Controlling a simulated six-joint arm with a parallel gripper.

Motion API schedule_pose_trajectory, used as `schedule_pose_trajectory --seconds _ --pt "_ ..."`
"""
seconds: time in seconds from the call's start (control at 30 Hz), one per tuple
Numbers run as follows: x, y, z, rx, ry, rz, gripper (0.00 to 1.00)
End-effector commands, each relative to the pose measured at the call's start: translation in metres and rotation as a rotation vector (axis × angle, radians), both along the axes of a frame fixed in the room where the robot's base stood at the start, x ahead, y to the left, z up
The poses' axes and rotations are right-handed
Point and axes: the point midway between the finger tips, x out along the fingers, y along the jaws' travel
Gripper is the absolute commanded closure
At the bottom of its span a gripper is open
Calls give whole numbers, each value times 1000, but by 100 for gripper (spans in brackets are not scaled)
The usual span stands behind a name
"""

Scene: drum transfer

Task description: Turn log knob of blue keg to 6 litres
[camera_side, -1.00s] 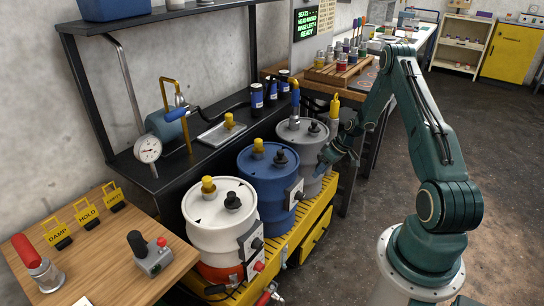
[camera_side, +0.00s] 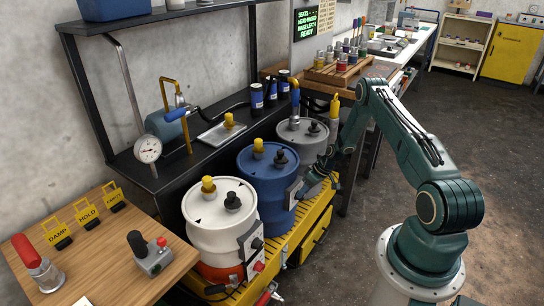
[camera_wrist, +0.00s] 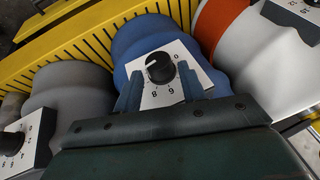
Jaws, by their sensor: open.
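The blue keg (camera_side: 260,184) stands between the white and grey kegs in the side view; its side shows in the wrist view (camera_wrist: 143,35). Its white log plate (camera_wrist: 195,62) carries a round black log knob (camera_wrist: 160,67) with a white pointer line directed to the picture's left. Some digits show below the knob; others are hidden. My gripper (camera_wrist: 159,76) is open, with one finger on each side of the knob; I cannot tell whether they touch it. In the side view my gripper (camera_side: 304,188) is at the blue keg's plate and hides the knob.
The white keg (camera_side: 218,225) and grey keg (camera_side: 302,143) stand close on either side, on a yellow slatted platform (camera_side: 318,208). Their own knob plates flank the blue one in the wrist view. A black shelf is behind. Open floor lies to the right.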

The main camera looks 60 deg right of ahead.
Motion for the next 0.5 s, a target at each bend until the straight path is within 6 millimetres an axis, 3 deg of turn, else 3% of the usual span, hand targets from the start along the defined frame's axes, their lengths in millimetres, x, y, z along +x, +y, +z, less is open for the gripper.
schedule_pose_trajectory --seconds 0.2,0.5 --pt "7 4 -15 -1 -1 0 59" --pt "9 5 -20 -1 -1 -1 59"
